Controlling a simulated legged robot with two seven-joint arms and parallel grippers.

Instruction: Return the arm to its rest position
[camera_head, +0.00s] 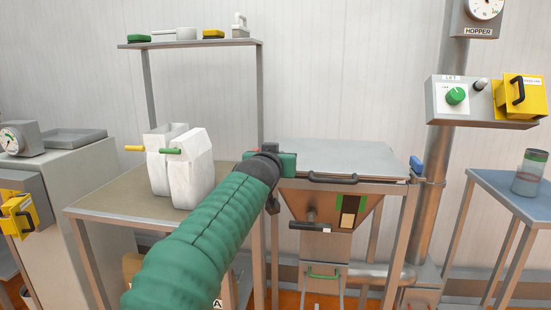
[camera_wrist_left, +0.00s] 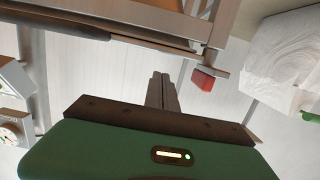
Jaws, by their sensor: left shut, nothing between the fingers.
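My left arm (camera_head: 205,235), in a ribbed green sleeve, reaches up from the bottom of the head view. Its dark wrist and green gripper body (camera_head: 288,164) are in front of the left edge of the hopper (camera_head: 335,158). The fingertips cannot be made out there. In the left wrist view my left gripper (camera_wrist_left: 162,78) has its fingers together with nothing between them. A red block (camera_wrist_left: 203,79) on a metal frame shows just beyond and right of the fingers, apart from them in the picture. My right gripper is not in view.
Two white bags (camera_head: 190,170) stand on a table (camera_head: 95,198) at left. The hopper has a closed lid and a dark front handle (camera_head: 332,178). A control box (camera_head: 475,104) hangs upper right. A blue-topped table (camera_head: 510,200) holds a jar (camera_head: 529,173). A shelf (camera_head: 190,43) is behind.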

